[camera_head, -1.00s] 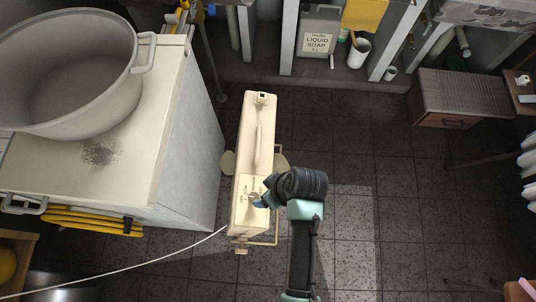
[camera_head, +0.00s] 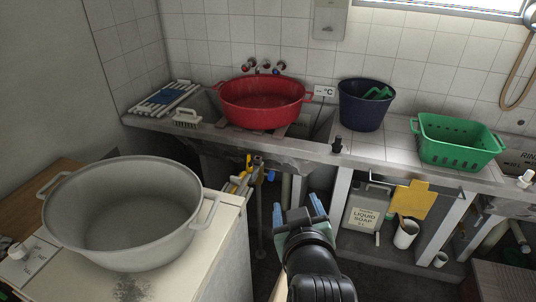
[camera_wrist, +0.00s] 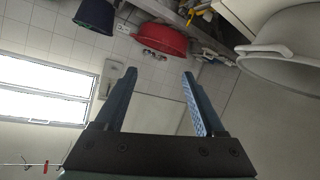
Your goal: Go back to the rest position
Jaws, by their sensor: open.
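My gripper (camera_head: 298,213) is raised in the lower middle of the head view, in front of the washtub counter. Its two blue fingers are spread apart with nothing between them. In the wrist view my gripper (camera_wrist: 158,95) is open too, facing the tiled wall, a window and the ceiling. It touches nothing that I can see. The cream-coloured heater seen earlier on the floor is out of the head view or hidden behind my arm.
A large grey pot (camera_head: 128,255) stands on the white cabinet (camera_head: 222,262) at left. On the counter are a red basin (camera_head: 262,112), a dark blue bucket (camera_head: 362,112) and a green basket (camera_head: 455,153). A liquid soap canister (camera_head: 364,215) stands below. Space around my gripper looks clear.

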